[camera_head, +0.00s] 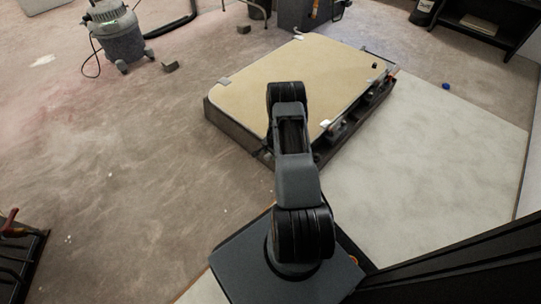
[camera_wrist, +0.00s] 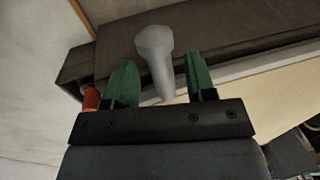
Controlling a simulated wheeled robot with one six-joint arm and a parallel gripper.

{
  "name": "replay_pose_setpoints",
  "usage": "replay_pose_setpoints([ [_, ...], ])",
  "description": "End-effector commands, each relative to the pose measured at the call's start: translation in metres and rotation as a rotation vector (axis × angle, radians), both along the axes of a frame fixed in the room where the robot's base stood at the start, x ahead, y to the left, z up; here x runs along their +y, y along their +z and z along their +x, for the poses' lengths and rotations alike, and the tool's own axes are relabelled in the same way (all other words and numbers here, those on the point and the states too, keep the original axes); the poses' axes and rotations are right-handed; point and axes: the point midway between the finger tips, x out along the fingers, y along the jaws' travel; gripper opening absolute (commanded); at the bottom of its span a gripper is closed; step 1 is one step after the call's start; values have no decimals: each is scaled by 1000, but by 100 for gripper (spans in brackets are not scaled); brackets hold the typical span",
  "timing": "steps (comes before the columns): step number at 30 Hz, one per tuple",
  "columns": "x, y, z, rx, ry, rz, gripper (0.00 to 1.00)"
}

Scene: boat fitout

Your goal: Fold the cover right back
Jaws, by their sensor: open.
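The cover (camera_head: 300,75) is a tan, round-cornered panel with a pale rim, lying roughly level over a low dark box (camera_head: 228,124). A dark gap with fittings shows along its right side. My arm hides its near corner and my gripper in the head view. In the wrist view my gripper (camera_wrist: 162,72) is open, with green fingers. A pale grey, knob-ended handle (camera_wrist: 155,58) shows between and beyond the fingers; I cannot tell whether they touch it. A tan surface, seemingly the cover, also shows in the wrist view (camera_wrist: 285,105).
A small white piece (camera_head: 325,123) sits at the cover's right edge. An orange-red part (camera_wrist: 90,98) is beside the left finger. A grey vacuum (camera_head: 119,40) stands at the back left, and a dark shelf (camera_head: 478,27) at the back right. The floor left of the box is mostly clear.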

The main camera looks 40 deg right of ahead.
Motion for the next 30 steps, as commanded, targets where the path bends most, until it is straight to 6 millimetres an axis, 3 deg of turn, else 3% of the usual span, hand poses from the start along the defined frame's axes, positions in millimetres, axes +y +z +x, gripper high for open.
replay_pose_setpoints([
  [12, 0, -5, 1, 0, 1, 0, 50],
  [27, 0, -5, 1, 1, 1, 0, 2],
  [30, 0, -5, 1, 1, 0, 1, 0],
])
